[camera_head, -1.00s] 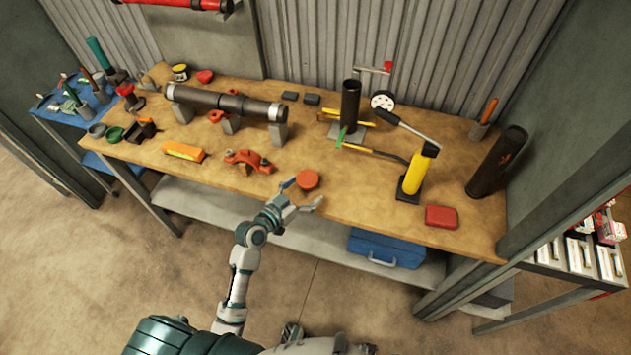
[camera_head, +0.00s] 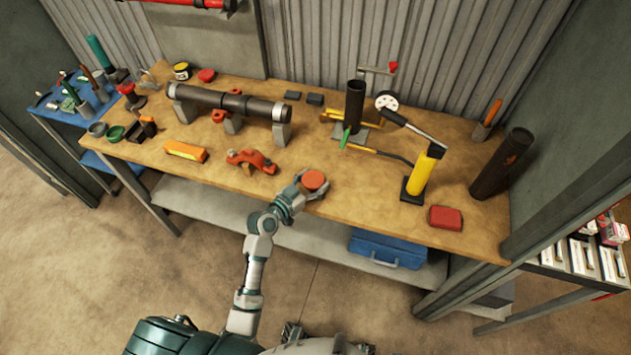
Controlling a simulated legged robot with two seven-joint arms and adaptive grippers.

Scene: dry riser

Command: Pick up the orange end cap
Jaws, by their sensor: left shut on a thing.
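The orange end cap (camera_head: 314,179) is a round, flat-topped disc near the front edge of the workbench. My left gripper (camera_head: 313,184) reaches over the bench's front edge, with its fingers around the cap on both sides. It is shut on the cap. The cap sits at about bench height; I cannot tell whether it touches the top.
On the wooden workbench (camera_head: 365,215), an orange clamp (camera_head: 252,161) lies left of the cap. A dark pipe (camera_head: 230,104) rests on supports behind. Bare wood lies right of the cap.

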